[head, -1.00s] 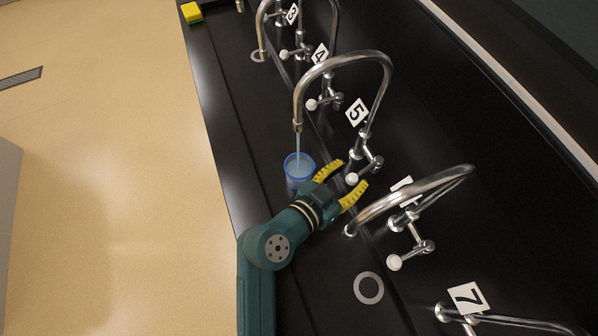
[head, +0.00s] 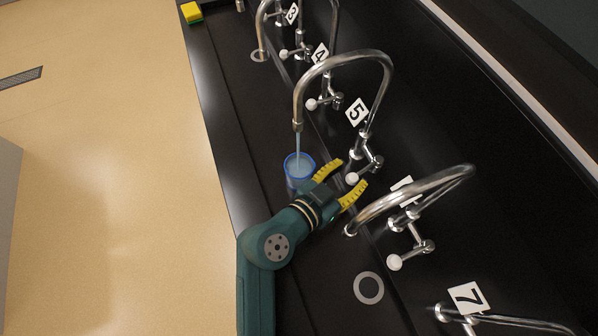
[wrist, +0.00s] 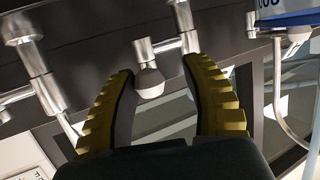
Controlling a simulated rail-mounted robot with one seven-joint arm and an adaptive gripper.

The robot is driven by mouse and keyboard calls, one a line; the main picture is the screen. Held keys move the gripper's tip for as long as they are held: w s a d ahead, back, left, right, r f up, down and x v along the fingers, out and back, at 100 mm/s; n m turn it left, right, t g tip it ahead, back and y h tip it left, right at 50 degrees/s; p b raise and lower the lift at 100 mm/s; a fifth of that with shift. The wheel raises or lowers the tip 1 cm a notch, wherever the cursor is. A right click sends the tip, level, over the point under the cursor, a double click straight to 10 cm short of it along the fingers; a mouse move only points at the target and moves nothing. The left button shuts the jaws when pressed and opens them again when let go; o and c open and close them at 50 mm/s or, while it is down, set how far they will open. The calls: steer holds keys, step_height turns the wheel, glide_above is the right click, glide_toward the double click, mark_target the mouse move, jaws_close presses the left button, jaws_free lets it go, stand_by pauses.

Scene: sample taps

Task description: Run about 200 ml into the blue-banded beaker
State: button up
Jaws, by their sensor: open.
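The blue-banded beaker (head: 299,168) stands upright on the black bench under the spout of tap 5 (head: 297,125). A stream of water (head: 298,143) runs from that spout into it. The water level in it is not readable. My gripper (head: 352,180) is open, beside the beaker, with its yellow fingers toward tap 5's white-knobbed handle (head: 352,179). In the wrist view the knob (wrist: 149,82) sits between the two spread fingers, with gaps on both sides. Part of the beaker (wrist: 289,18) shows at the upper right of the wrist view.
Taps 3 and 4 (head: 312,104) stand farther up the row. Another curved tap (head: 408,199) and tap 7 (head: 470,318) stand nearer. A round drain ring (head: 368,272) lies on the bench. A yellow-green sponge (head: 191,12) lies at the far end.

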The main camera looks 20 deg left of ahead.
steer(key=a+v, duration=0.1)
steer(key=v, duration=0.5)
steer(key=shift+a+r, duration=0.2)
steer(key=shift+a, duration=0.15)
stand_by(0.6)
